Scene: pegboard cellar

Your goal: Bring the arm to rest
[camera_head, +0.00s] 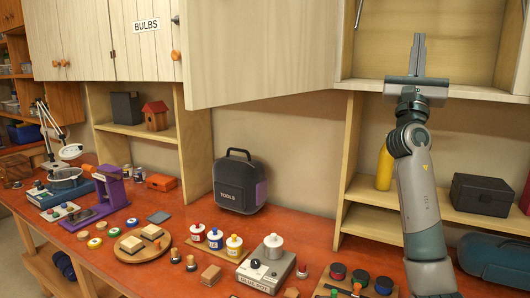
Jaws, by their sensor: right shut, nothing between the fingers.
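My right gripper (418,56) is raised high at the right, its fingers pointing up and pressed together with nothing between them. It is in front of the open upper cupboard (468,40), near the edge of the cupboard's floor. My right arm (415,180) rises to it from the lower right, in front of the lower shelves. My left gripper does not show.
An open cupboard door (262,45) juts out left of the gripper. Below are a yellow bottle (384,168) and a black box (482,194) on a shelf. The red-brown bench (170,228) holds a tools case (238,184), a glue pot (268,262) and paint jars.

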